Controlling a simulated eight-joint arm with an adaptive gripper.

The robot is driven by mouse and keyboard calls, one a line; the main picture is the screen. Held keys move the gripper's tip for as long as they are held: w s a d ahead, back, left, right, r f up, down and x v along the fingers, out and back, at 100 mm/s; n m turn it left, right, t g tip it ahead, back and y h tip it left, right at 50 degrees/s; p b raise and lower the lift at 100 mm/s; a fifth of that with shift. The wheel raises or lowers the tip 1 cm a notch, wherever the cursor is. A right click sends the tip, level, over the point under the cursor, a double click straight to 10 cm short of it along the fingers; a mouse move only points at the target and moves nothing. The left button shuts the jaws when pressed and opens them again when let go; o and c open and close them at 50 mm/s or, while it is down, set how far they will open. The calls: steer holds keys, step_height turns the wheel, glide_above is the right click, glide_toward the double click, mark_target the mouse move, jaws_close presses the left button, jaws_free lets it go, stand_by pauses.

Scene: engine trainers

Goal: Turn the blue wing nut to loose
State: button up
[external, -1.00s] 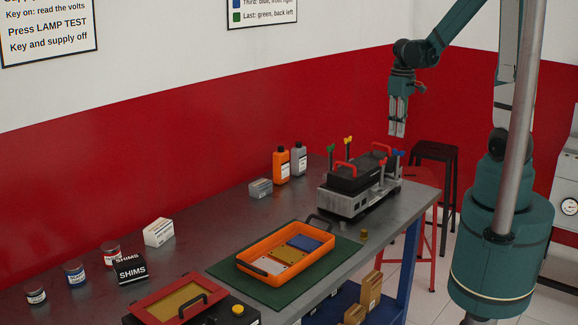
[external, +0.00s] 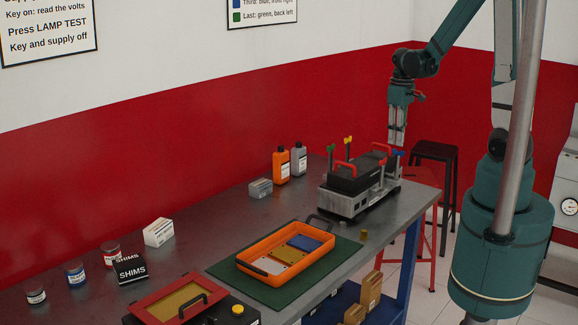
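The blue wing nut (external: 399,154) sits on a post at the right end of a grey engine trainer (external: 345,204) with a black top. My gripper (external: 397,146) points straight down with its fingertips at the blue wing nut, partly covering it. The fingers are too small in the picture to tell whether they are apart or closed, or whether they touch the nut. A green wing nut (external: 331,148), a yellow wing nut (external: 347,140) and a red wing nut (external: 382,160) stand on other posts of the trainer.
Red handles (external: 345,165) rise from the trainer's black top close to the posts. Orange and grey bottles (external: 281,165) stand behind left. An orange tray (external: 250,268) lies on a green mat in front. The bench edge and a red stool (external: 430,205) are to the right.

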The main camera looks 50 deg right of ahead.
steer(key=shift+f, duration=2.15)
jaws_close()
